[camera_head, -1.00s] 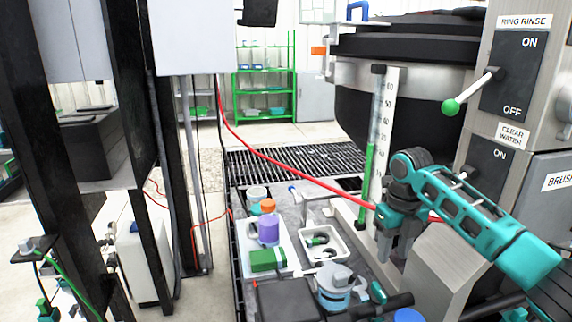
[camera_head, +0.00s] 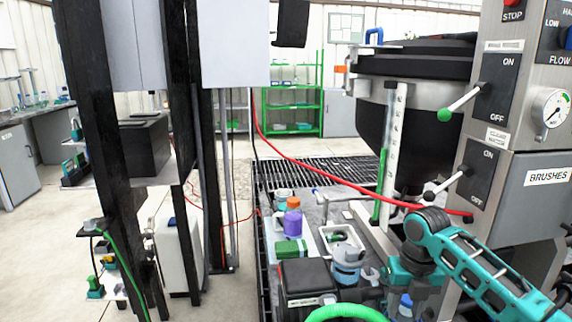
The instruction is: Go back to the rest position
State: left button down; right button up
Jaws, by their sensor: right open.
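My right arm comes in from the lower right, teal and grey. Its gripper (camera_head: 408,284) hangs low beside the steel panel, at the right end of the cart top. The jaws look open with nothing clear between them, though the fingertips are partly hidden among cart items. My left gripper is not in view.
The cart top holds a purple bottle with an orange cap (camera_head: 292,222), a green box (camera_head: 291,249), a white tray (camera_head: 335,238) and a grey-blue canister (camera_head: 347,262). A red hose (camera_head: 330,182) crosses above. The steel panel with switches (camera_head: 497,88) stands close at right. Dark posts (camera_head: 110,160) stand at left.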

jog(key=s+a+f+m+t+y, duration=0.1)
jog(key=s+a+f+m, duration=0.4)
jog(key=s+m, duration=0.2)
jog(key=s+a+f+m+y, duration=0.1)
jog(key=s+a+f+m, duration=0.3)
jog(key=s+m, duration=0.25)
jog(key=s+d+r+m+t+h, duration=0.1)
jog(key=s+d+m, duration=0.2)
jog(key=s+m, duration=0.6)
jog(key=s+d+r+m+t+h, duration=0.1)
jog(key=s+d+m, duration=0.2)
jog(key=s+m, duration=0.6)
jog(key=w+a+f+t+y, duration=0.1)
jog(key=w+a+f+t, duration=0.2)
jog(key=w+f+t, duration=0.4)
jog(key=shift+w+f+m+t+y+p, duration=0.35)
jog(key=shift+w+y+p, duration=0.1)
jog(key=shift+w, duration=0.75)
jog(key=shift+a, duration=0.1)
